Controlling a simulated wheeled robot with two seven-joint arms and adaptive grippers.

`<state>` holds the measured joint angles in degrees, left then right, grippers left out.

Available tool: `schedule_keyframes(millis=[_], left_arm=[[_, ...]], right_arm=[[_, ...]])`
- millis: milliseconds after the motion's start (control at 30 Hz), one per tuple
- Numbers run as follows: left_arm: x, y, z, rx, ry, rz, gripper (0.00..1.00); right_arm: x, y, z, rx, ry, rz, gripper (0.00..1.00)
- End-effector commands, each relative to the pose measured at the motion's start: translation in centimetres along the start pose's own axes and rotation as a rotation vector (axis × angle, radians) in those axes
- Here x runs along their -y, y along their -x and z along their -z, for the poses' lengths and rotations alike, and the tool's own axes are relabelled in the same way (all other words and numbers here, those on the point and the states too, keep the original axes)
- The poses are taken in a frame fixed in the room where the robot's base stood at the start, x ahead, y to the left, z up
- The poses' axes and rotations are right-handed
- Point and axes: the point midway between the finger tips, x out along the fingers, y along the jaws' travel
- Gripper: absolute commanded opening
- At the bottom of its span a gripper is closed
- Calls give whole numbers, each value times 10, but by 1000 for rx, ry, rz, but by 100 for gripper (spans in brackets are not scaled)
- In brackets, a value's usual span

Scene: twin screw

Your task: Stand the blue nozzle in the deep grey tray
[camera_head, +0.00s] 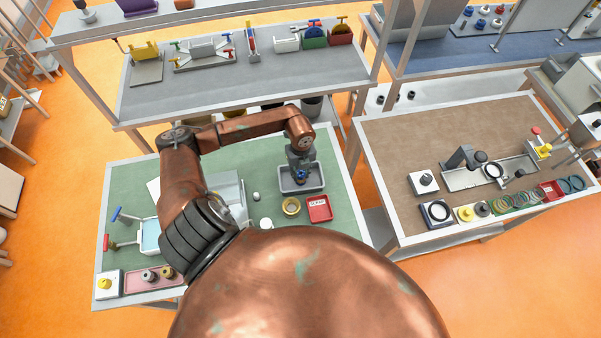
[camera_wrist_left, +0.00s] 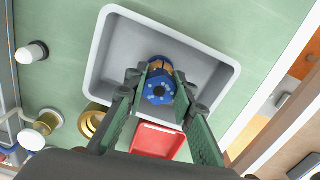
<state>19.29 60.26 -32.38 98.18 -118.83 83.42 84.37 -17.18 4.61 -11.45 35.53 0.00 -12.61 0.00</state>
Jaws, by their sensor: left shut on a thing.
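The deep grey tray (camera_head: 318,184) sits on the green-topped bench. Its pale rim (camera_wrist_left: 97,50) and grey inside fill the middle of the left wrist view. The blue nozzle (camera_head: 301,175), blue with a brass-coloured part, also shows in the left wrist view (camera_wrist_left: 159,92). My left gripper (camera_head: 300,168) points down over the tray, its green fingers (camera_wrist_left: 158,78) shut on the nozzle from both sides. The nozzle appears within the tray's outline; I cannot tell whether its lower end touches the tray floor. My right gripper is not in view.
A red tray (camera_head: 319,208) and a brass ring (camera_head: 291,206) stand close to the grey tray's near side. A small white-topped part (camera_head: 256,196) lies to the left. A brown-topped bench (camera_head: 400,140) with several parts stands to the right, across a gap.

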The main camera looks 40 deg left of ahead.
Motion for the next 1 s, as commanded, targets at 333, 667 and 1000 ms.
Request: schedule_keyframes(millis=[333, 667, 1000], left_arm=[[0, 0, 0, 0, 0, 1, 0], [0, 0, 0, 0, 0, 1, 0], [0, 0, 0, 0, 0, 0, 44]], right_arm=[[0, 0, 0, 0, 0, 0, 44], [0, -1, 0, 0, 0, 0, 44], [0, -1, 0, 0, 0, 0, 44]])
